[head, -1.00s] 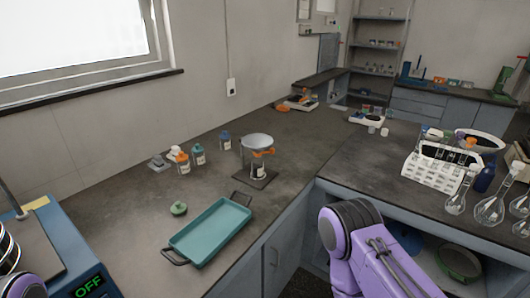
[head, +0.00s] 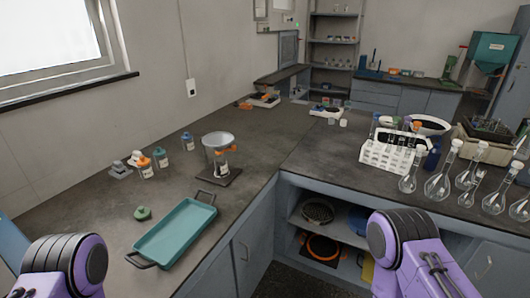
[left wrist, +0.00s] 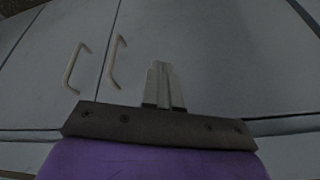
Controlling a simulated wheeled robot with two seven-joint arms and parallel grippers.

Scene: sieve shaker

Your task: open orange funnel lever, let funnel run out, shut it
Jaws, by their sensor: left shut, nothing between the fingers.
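The funnel (head: 218,140) is a pale wide bowl on a small stand with a dark base plate (head: 218,176), on the counter left of the corner. Its orange lever (head: 231,149) sticks out to the right just below the bowl. A clear container with a white label stands beneath it. My left gripper (left wrist: 164,80) shows in the left wrist view with its fingers together, empty, facing grey cabinet doors. In the head view both of my purple arms show at the bottom edge, well short of the funnel, with their grippers out of frame.
A teal tray (head: 172,233) with dark handles lies in front of the funnel, a green lid (head: 142,213) beside it. Several small bottles (head: 160,157) stand to the left. A white rack (head: 392,152) and glass flasks (head: 437,180) fill the right counter. An open shelf lies below.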

